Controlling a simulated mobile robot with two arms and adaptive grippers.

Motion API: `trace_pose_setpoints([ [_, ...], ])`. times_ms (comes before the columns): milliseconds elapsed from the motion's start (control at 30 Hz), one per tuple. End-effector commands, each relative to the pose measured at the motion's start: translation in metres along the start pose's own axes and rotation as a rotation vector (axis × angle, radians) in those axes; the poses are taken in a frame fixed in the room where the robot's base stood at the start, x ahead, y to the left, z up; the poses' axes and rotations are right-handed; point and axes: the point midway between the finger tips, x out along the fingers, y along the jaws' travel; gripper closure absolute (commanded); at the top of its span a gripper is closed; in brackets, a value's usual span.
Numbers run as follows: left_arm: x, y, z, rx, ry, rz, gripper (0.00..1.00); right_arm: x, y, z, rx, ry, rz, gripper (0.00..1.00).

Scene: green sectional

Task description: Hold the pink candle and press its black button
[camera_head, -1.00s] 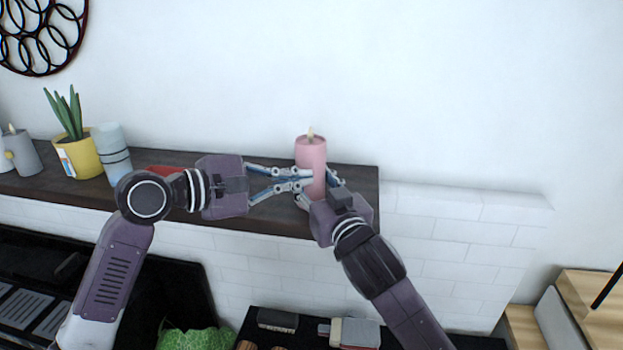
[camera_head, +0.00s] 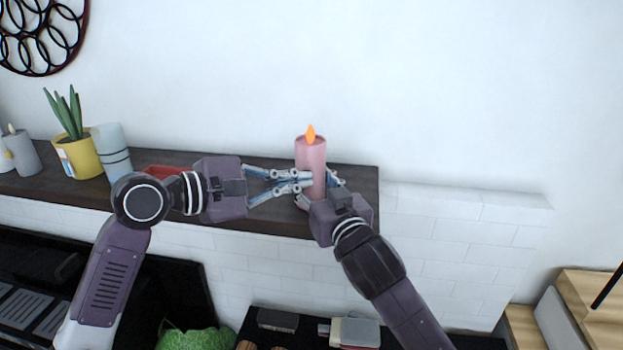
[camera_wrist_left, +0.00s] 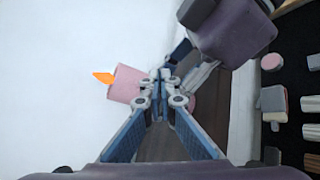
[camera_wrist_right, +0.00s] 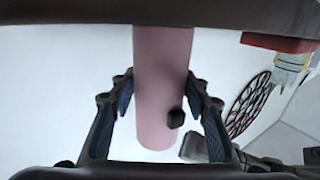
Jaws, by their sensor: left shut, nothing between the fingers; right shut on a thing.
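The pink candle (camera_head: 311,158) stands upright over the dark shelf, with an orange flame at its top. It also shows in the left wrist view (camera_wrist_left: 127,84), flame lit. My right gripper (camera_head: 322,188) is shut on the candle, one finger on each side of it. In the right wrist view the candle (camera_wrist_right: 160,85) shows between the fingers, with the black button (camera_wrist_right: 176,118) on its side uncovered in that view. My left gripper (camera_head: 306,180) is shut and empty, its fingertips at the candle's left side. I cannot tell whether they touch it.
The dark shelf (camera_head: 260,220) holds a pale blue striped vase (camera_head: 113,155), a yellow plant pot (camera_head: 84,157), a grey candle (camera_head: 24,156) and a red thing (camera_head: 165,170) behind my left arm. A white wall is close behind. The shelf ends just right of my right gripper.

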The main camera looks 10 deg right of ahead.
Motion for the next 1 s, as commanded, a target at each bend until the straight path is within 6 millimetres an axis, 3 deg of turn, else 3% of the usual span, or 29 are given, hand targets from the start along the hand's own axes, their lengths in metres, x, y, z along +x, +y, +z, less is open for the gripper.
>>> trace_pose_setpoints([
  [367, -0.004, -0.003, 0.002, 0.000, 0.001, 0.000, 1.00, 0.000, 0.000, 0.000, 0.000, 0.001, 0.000, 0.84],
  [1000, -0.043, -0.031, 0.030, -0.001, 0.001, -0.001, 1.00, 0.000, 0.000, 0.000, 0.000, 0.000, 0.000, 0.84],
])
